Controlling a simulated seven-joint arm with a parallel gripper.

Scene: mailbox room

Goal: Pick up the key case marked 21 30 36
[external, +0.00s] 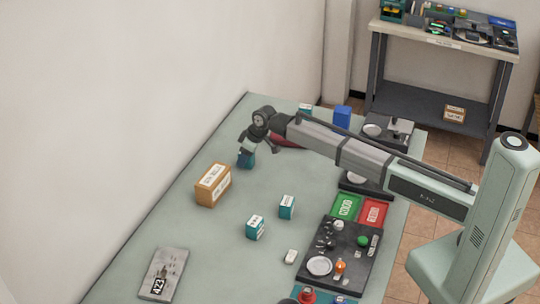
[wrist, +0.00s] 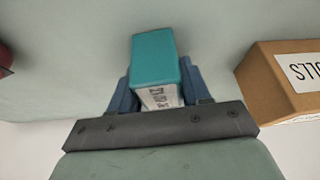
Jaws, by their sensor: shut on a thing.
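My gripper (external: 247,149) is at the far left part of the table, pointing down, shut on a teal key case (external: 246,160). In the wrist view the teal key case (wrist: 154,60) sits between the two blue fingers of my gripper (wrist: 158,95). Its white label faces my gripper, and its marks are too small and blurred to read. Two other teal cases with white labels stand on the table, one at the middle (external: 287,206) and one nearer the front (external: 255,227). Another teal case (external: 305,111) is partly hidden behind my arm.
A brown box (external: 213,185) with a white label stands close to my gripper; it also shows in the wrist view (wrist: 280,85). A grey plate (external: 163,274) marked 423 lies at the front left. Green (external: 345,207) and red (external: 373,212) pads and a dark tray (external: 330,278) lie right.

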